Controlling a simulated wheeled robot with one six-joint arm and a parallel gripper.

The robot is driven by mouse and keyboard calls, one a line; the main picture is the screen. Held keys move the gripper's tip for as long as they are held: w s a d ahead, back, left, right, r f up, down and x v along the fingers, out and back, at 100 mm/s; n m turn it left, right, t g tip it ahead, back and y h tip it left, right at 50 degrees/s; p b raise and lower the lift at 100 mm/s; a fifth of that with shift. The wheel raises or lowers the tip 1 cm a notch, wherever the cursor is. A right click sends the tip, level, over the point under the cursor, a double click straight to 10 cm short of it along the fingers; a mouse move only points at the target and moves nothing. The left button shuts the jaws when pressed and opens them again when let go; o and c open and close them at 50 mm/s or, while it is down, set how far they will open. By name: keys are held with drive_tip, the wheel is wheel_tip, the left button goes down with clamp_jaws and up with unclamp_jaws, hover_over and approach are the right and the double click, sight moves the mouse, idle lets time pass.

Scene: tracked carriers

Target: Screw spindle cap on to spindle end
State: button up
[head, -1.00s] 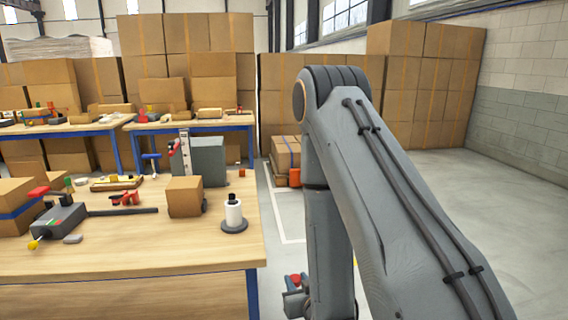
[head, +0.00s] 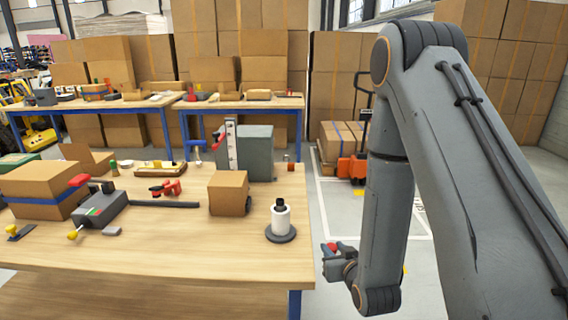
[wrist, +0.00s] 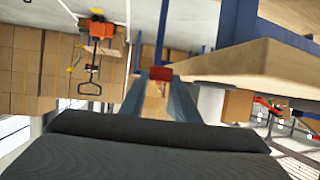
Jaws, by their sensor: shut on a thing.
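A white roll (head: 281,222) stands upright around a dark spindle on a round grey base (head: 281,235), near the table's right edge. The black spindle end (head: 280,203) sticks up above the roll. My gripper (head: 335,250) is beyond the table's right edge, apart from the spindle. It is shut on a small red piece (wrist: 161,73), seen between the fingertips in the wrist view; this looks like the spindle cap. The wrist view appears upside down, and a white shape (wrist: 210,102) beside the table edge there seems to be the roll.
A cardboard box (head: 228,193) stands just left of the roll, with a grey block (head: 258,152) behind. A red clamp-like tool (head: 166,188) and a grey device (head: 101,208) lie further left. An orange pallet jack (head: 352,168) stands on the floor behind. The table front is clear.

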drive_tip(key=w+a+r+n+g+y+p, duration=0.1)
drive_tip(key=w+a+r+n+y+p, duration=0.2)
drive_tip(key=a+r, duration=0.4)
drive_tip(key=w+a+r+n+g+y+p, duration=0.2)
drive_tip(key=w+a+r+n+y+p, duration=0.2)
drive_tip(key=r, duration=1)
drive_tip(key=w+a, duration=0.1)
drive_tip(key=a, duration=0.2)
drive_tip(key=shift+w+p, duration=0.3)
drive_tip(key=shift+p, duration=0.1)
drive_tip(key=shift+r+g+y, duration=0.1)
drive_tip(key=shift+g+y, duration=0.3)
drive_tip(key=shift+n+g, duration=0.3)
drive_tip(key=shift+n, duration=0.2)
drive_tip(key=shift+f+b, duration=1.15)
drive_tip(key=shift+f, duration=1.8)
drive_tip(key=shift+d+n+g+y+p, duration=0.1)
drive_tip(key=shift+n+g+y+p, duration=0.25)
drive_tip(key=shift+p, duration=0.2)
drive_tip(key=shift+f+b, duration=0.7)
drive_tip(key=shift+f, duration=0.7)
